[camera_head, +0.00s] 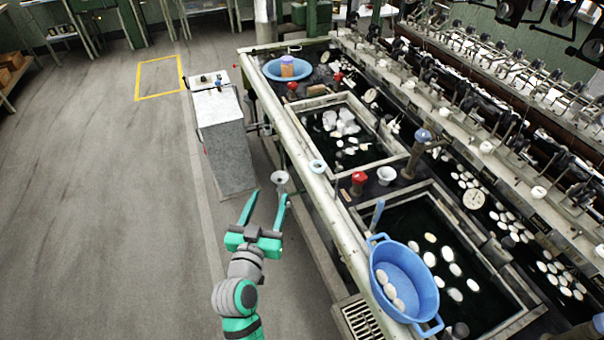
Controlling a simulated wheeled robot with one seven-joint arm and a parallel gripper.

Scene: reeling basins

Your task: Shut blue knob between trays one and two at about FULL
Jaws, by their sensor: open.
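The blue knob (423,135) sits on top of a grey upright pipe on the strip between the two dark water trays. The nearer tray (508,262) and the farther tray (323,103) both hold water with white cocoons floating in it. My gripper (267,196) is open and empty, with its teal fingers spread. It is over the floor to the left of the basin bench, well apart from the knob. A round white dial (474,199) lies to the right of the knob; its marking is too small to read.
A red knob (359,178), a white cup (386,175) and a pale blue ring (317,166) are near the bench's pale front rail (296,140). A blue basin (405,275) overlaps the nearer tray. A grey cabinet (226,140) stands left; the floor beyond is clear.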

